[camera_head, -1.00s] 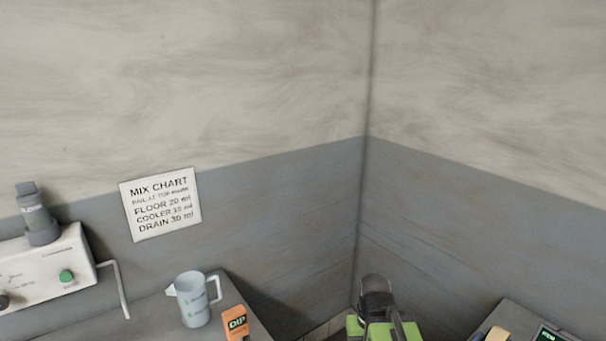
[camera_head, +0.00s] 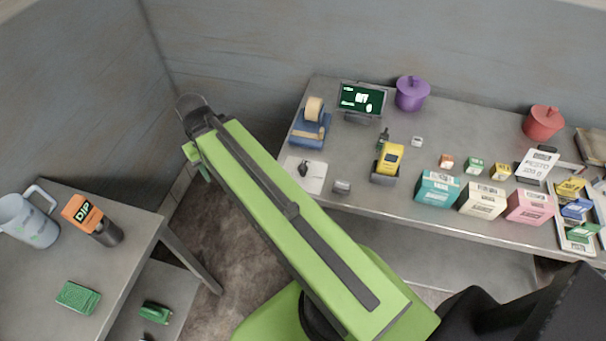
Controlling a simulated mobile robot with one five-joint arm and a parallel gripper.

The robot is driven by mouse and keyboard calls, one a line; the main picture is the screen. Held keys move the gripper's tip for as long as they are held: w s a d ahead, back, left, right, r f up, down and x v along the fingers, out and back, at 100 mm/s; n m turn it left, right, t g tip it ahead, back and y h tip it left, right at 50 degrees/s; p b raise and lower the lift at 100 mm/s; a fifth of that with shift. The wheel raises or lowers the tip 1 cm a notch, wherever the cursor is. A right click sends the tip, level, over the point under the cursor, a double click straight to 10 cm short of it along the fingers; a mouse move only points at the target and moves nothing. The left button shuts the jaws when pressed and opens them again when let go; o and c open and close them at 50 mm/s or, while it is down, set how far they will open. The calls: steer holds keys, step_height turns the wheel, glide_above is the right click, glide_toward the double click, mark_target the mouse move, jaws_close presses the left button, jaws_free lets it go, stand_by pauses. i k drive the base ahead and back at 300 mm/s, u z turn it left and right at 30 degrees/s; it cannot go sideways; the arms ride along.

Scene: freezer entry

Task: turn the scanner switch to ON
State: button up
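A yellow device with a dark base (camera_head: 389,161), which may be the scanner, stands on the right-hand metal table. I cannot make out a switch or its setting on it. A dark monitor with a lit green screen (camera_head: 361,99) stands behind it, near the wall. My green arm reaches up and left across the middle, over the floor and the table's left end. Its dark far end is left of the table, well apart from the yellow device. I see no gripper fingers there.
The right-hand table (camera_head: 400,205) also holds a blue tape dispenser (camera_head: 309,130), a purple pot (camera_head: 411,94), a red pot (camera_head: 543,122) and several small boxes. The left table (camera_head: 50,262) holds a jug (camera_head: 27,222) and an orange-and-black DIP container (camera_head: 92,220). Floor shows between the tables.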

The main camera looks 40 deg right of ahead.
mark_target(302, 169)
steer(key=k, duration=1)
steer(key=u, duration=0.7)
steer(key=i, duration=0.15)
